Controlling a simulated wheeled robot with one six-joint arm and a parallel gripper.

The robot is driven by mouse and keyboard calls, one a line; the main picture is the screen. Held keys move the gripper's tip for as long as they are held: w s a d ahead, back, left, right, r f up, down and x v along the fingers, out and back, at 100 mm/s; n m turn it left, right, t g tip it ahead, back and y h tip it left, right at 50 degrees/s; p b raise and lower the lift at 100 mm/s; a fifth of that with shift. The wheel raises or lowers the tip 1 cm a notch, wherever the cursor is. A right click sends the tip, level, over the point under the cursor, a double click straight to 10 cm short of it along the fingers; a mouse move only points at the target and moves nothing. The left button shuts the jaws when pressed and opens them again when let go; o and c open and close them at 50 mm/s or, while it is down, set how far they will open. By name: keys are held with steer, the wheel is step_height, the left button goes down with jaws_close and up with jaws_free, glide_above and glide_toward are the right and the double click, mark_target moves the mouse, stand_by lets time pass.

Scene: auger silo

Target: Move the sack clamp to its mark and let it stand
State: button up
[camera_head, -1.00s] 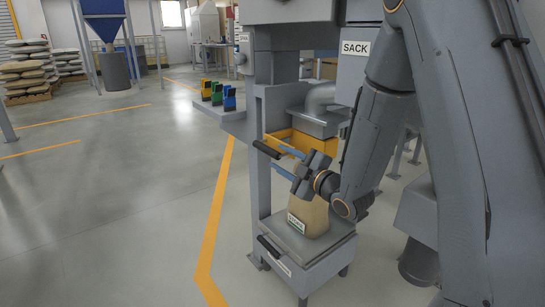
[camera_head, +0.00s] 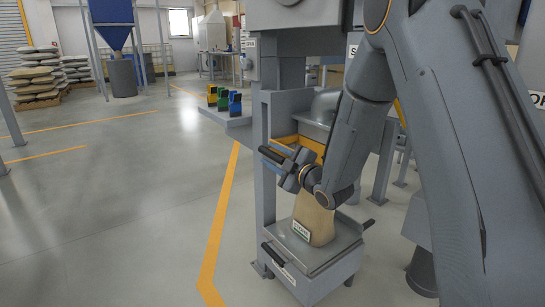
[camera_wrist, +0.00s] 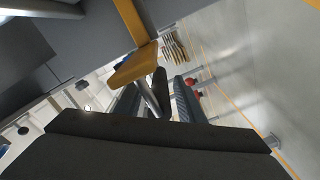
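The sack clamp (camera_head: 309,145) is a yellow bar under the spout, with a black handle (camera_head: 270,155) reaching out to the left. In the wrist view the yellow part (camera_wrist: 134,66), a silver rod and the black grip (camera_wrist: 160,88) are close ahead. My gripper (camera_head: 279,156) is at the handle, with one blue-edged finger on each side of it. The wrist view also shows my gripper (camera_wrist: 157,100), its dark ridged fingers apart with the grip between them. A gap seems to show beside the grip; contact is unclear. My arm hides part of the clamp. No mark can be made out.
A tan labelled sack (camera_head: 313,219) stands on a grey platform (camera_head: 330,255) below the spout. A grey post (camera_head: 265,170) rises at its left. Open floor lies left of the yellow line (camera_head: 216,230).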

jaws_close()
step_height(320, 180, down, 6)
steer(key=b, duration=0.2)
steer(key=shift+s+f, duration=0.1)
steer(key=shift+o, duration=0.5)
jaws_free()
steer(key=shift+f, duration=0.1)
steer(key=shift+o, duration=0.4)
